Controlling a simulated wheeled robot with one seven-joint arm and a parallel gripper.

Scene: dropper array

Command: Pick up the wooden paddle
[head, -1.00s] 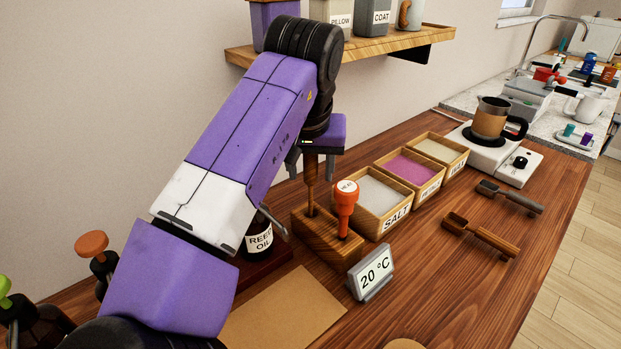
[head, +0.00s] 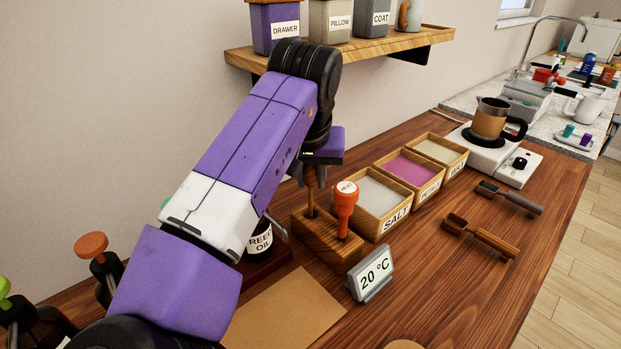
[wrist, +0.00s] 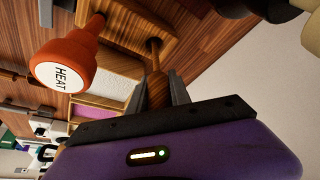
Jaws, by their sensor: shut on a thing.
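The wooden paddle (head: 310,201) stands upright by its handle in a wooden block (head: 322,243); its lower end is hidden in the block. My gripper (head: 311,176) is above the block, with its fingers around the upper part of the handle. In the wrist view my gripper (wrist: 158,94) is shut on the brown handle of the paddle (wrist: 155,78), one finger on each side.
An orange HEAT stamp (head: 345,200) stands in the same block, close to my gripper. Behind are open boxes, including SALT (head: 396,220). A 20 °C display (head: 372,276) and REED OIL bottle (head: 260,242) are nearby. A shelf (head: 350,48) hangs above.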

